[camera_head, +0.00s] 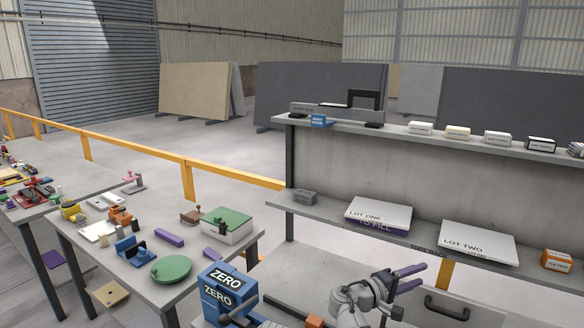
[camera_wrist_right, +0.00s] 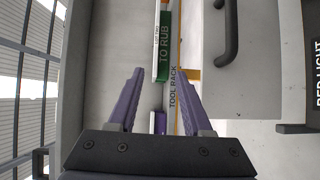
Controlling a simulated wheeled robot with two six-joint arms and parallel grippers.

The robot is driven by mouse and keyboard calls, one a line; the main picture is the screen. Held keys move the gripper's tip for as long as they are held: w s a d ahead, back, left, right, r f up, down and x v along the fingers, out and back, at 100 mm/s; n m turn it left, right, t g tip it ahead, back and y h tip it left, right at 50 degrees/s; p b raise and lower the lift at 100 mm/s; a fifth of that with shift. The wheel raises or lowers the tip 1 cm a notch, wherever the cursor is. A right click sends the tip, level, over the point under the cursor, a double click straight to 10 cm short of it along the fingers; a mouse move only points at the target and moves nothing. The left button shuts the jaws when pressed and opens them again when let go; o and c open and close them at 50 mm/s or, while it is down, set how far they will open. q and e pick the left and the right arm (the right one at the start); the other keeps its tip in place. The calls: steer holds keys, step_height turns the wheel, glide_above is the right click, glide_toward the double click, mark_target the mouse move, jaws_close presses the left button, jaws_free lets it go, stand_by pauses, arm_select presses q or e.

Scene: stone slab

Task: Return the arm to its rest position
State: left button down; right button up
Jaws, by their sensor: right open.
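My right gripper (camera_head: 408,278) has purple fingers and is raised in front of the shelf rack, low in the head view right of centre. Its fingers point to the right and stand apart with nothing between them. In the right wrist view the gripper (camera_wrist_right: 160,100) is open, its two purple fingers spread over the grey surface. My left gripper is not in the head view.
A blue ZERO box (camera_head: 222,290) stands left of my right arm. White LOT ONE (camera_head: 378,214) and LOT TWO (camera_head: 478,242) boxes lie on the lower shelf behind the gripper. A black handle (camera_head: 447,308) is at the right. A side table (camera_head: 150,296) holds several small items.

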steer(key=s+a+f+m+g+y, duration=0.1)
steer(key=s+a+f+y, duration=0.1)
steer(key=f, duration=0.3)
steer(key=s+a+f+g+y, duration=0.1)
steer(key=s+a+f+y, duration=0.15)
steer(key=f, duration=0.25)
steer(key=s+a+f+g+y, duration=0.2)
steer(key=s+a+f+y, duration=0.3)
steer(key=a, duration=0.5)
steer(key=s+a+f+g+y, duration=0.3)
steer(key=s+a+f+y, duration=0.2)
steer(key=s+a, duration=0.4)
steer(key=shift+a+f, duration=0.65)
steer(key=shift+a, duration=0.05)
steer(key=shift+y, duration=0.25)
